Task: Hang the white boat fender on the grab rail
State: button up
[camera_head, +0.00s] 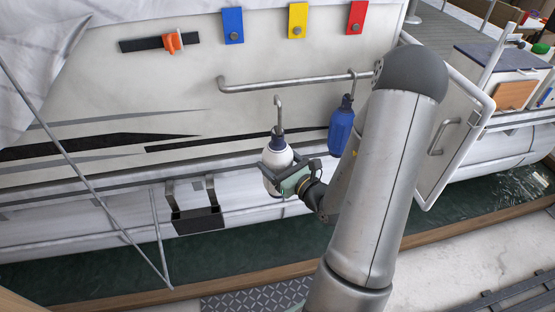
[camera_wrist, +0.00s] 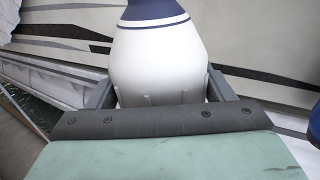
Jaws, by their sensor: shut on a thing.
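The white boat fender (camera_head: 277,166) has a dark blue top and a grey hook (camera_head: 279,112) standing up from it. It is upright, and my gripper (camera_head: 284,172) is shut around its body. In the wrist view the white fender (camera_wrist: 158,58) sits between the two fingers of my gripper (camera_wrist: 160,88); its hook is out of that view. The grab rail (camera_head: 290,82) runs along the boat's side. The top of the hook shows just below the rail and looks apart from it; their distance in depth is hard to tell.
A blue fender (camera_head: 341,130) hangs from the rail's right part. Blue (camera_head: 232,24), yellow (camera_head: 297,20) and red (camera_head: 357,16) tags are above the rail. A black bracket (camera_head: 198,219) is at lower left. Water (camera_head: 110,262) lies below. The rail left of the blue fender is free.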

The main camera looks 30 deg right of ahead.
jog(key=shift+r, duration=0.1)
jog(key=w+d, duration=0.3)
jog(key=w, duration=0.7)
jog(key=shift+w, duration=0.2)
jog(key=shift+w+b, duration=0.25)
jog(key=shift+b, duration=0.05)
dwell(0.4)
dwell(0.4)
jog(key=shift+w+d+f+b, duration=0.2)
jog(key=shift+w+f+b, duration=0.4)
jog(key=shift+w+b, duration=0.15)
jog(key=shift+w+d+f+b, duration=0.25)
jog(key=shift+w+f+b, duration=0.3)
jog(key=shift+w+b, duration=0.2)
jog(key=shift+w+d+f+b, duration=0.2)
jog(key=shift+w+f+b, duration=0.45)
jog(key=shift+b, duration=0.1)
jog(key=shift+r, duration=0.1)
